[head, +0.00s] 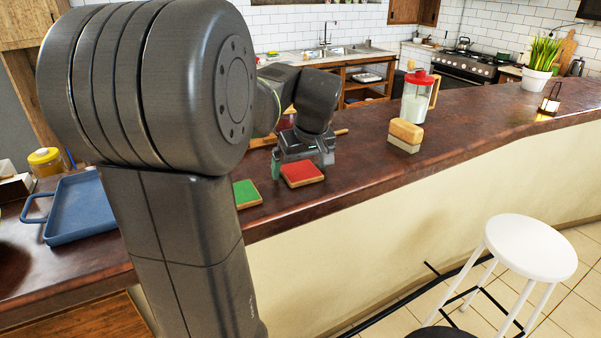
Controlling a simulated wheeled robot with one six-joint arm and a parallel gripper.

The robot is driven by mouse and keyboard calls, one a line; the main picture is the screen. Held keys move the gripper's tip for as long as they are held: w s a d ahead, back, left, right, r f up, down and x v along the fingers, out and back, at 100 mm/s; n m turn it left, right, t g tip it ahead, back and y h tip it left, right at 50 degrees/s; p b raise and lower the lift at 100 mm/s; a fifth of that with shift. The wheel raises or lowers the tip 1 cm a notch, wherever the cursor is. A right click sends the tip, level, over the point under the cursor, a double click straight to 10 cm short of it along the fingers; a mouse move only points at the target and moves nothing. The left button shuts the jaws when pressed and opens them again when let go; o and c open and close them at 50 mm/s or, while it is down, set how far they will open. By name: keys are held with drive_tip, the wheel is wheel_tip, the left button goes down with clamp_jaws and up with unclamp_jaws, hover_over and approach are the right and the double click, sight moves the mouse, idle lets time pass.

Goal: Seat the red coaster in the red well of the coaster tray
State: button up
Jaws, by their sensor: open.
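A red square coaster (302,174) with a pale wooden edge lies on the dark counter, near its front edge. A green coaster (246,193) lies to its left, partly hidden by my arm. My gripper (302,164) is open, low over the counter at the far side of the red coaster. I cannot tell whether its fingers touch the coaster. The coaster tray is not clearly seen; a wooden edge (262,142) and a red patch show behind my gripper, mostly hidden, and I cannot tell what they belong to.
A blue tray (80,208) lies at the left. A potted plant (537,82) and lantern (549,100) stand far right. The counter between block and lantern is clear.

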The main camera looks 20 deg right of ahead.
drive_tip(key=shift+f, duration=0.1)
drive_tip(key=c, duration=1)
